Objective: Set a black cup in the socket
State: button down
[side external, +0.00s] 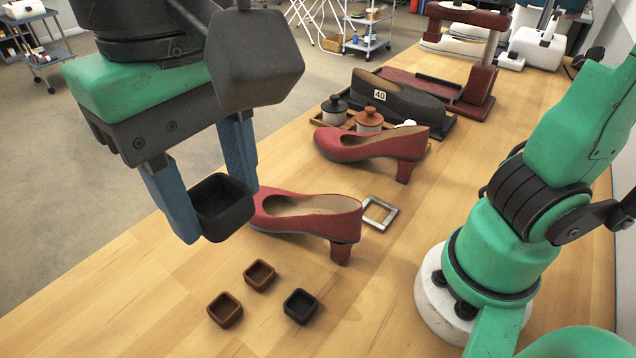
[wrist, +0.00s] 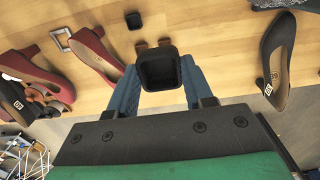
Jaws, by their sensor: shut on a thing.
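My gripper (side external: 219,213) is shut on a black square cup (side external: 228,224), with a blue finger on each side. It holds the cup upright or nearly so, above the table at the left. The cup also shows between the fingers in the wrist view (wrist: 160,72). A second, smaller black cup (side external: 300,307) stands on the table.
Two brown cups (side external: 259,275) (side external: 225,310) stand near the small black cup. Red heeled shoes (side external: 340,218) (side external: 365,145) lie close to the socket. Lidded jars (side external: 369,121) and a black shoe (side external: 400,102) stand behind. Another black shoe (wrist: 268,62) is at the wrist view's right.

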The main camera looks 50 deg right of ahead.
jog(key=w+d+m, duration=0.2)
jog(key=d+m, duration=0.3)
jog(key=d, duration=0.3)
jog(key=w+d+m, duration=0.3)
jog(key=d+m, duration=0.1)
jog(key=d, duration=0.3)
jog(key=s+d+m, duration=0.5)
jog(key=d+m, duration=0.4)
jog(key=d, duration=0.4)
jog(key=shift+w+a+f, duration=0.15)
jog(key=shift+f, duration=5.75)
jog(key=shift+w+a+f, duration=0.1)
jog(key=shift+f, duration=5.75)
jog(key=shift+c, duration=1.4)
grip_release()
